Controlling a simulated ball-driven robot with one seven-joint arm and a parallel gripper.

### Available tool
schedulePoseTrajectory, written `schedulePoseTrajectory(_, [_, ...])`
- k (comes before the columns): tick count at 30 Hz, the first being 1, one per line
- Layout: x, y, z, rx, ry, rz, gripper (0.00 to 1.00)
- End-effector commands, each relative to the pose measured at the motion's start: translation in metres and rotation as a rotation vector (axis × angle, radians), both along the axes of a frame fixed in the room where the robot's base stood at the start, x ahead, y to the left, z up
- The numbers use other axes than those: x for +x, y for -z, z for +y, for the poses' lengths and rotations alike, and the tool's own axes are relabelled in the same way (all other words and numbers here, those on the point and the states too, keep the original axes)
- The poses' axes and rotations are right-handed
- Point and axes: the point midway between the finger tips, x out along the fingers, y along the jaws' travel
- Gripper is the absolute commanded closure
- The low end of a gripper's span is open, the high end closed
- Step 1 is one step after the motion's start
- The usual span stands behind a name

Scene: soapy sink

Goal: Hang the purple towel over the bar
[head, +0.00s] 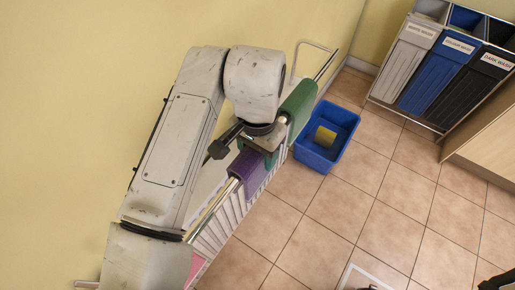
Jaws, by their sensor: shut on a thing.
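The purple towel (249,171) lies across the metal bar (214,206), to the lower left of the green towel, and hangs down on the right side. My gripper (262,147) is right at the upper end of the purple towel and is shut on it. The fingertips and part of the towel are hidden by the wrist, so I cannot tell how far it hangs behind the bar.
A green towel (300,105) hangs on the same bar just beyond my gripper. A blue bin (343,123) with a yellow item (325,137) stands on the tiled floor. White, blue and black wash hampers (438,72) stand at upper right. The middle floor is clear.

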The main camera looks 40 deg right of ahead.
Motion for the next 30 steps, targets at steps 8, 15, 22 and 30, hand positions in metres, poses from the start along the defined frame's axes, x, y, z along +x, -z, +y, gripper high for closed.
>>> schedulePoseTrajectory(8, [0.0002, 0.0026, 0.0002, 0.000, 0.000, 0.000, 0.77])
schedulePoseTrajectory(15, [0.0001, 0.0025, 0.0000, 0.000, 0.000, 0.000, 0.33])
schedulePoseTrajectory(22, [0.0001, 0.0025, 0.0000, 0.000, 0.000, 0.000, 0.13])
schedulePoseTrajectory(30, [0.0003, 0.0005, -0.0001, 0.000, 0.000, 0.000, 0.13])
